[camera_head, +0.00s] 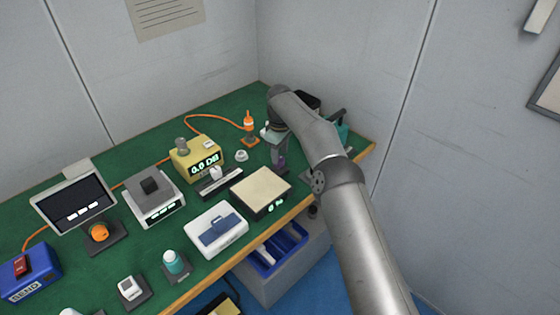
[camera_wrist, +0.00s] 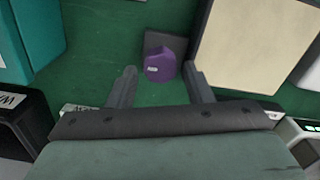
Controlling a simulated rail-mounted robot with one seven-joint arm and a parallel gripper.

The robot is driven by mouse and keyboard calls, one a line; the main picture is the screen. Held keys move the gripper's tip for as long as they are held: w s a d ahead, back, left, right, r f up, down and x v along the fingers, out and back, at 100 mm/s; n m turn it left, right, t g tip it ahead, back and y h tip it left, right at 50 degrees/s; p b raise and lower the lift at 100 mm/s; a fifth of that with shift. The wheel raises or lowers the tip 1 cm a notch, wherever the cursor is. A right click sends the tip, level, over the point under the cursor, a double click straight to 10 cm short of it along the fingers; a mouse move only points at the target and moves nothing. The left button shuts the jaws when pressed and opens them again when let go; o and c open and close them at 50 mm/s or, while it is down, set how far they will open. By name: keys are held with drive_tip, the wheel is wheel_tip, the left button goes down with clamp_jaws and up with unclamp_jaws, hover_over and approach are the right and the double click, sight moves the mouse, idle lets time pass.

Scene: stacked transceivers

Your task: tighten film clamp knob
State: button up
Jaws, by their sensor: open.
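A purple knob-like piece (camera_wrist: 159,67) with a small white label stands on a dark base (camera_wrist: 158,41) on the green bench. In the wrist view my gripper (camera_wrist: 160,69) is open, with one finger to the left and one to the right of the purple piece; I cannot tell whether they touch it. In the head view the purple piece (camera_head: 280,160) shows partly below my gripper, and my arm hides part of that area. A black bar with a pale knob (camera_head: 215,172) lies in front of the yellow meter; I cannot tell which is the film clamp.
A cream-topped plate device (camera_head: 261,186) stands close beside the purple piece, also in the wrist view (camera_wrist: 245,45). A teal object (camera_wrist: 36,35) and a black box (camera_wrist: 20,118) stand on the other side. A yellow meter (camera_head: 197,158) and an orange bottle (camera_head: 249,122) are farther back.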

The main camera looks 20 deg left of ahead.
sight(280, 159)
drive_tip(key=shift+f, duration=1.7)
drive_tip(key=c, duration=0.7)
drive_tip(key=shift+m, duration=0.5)
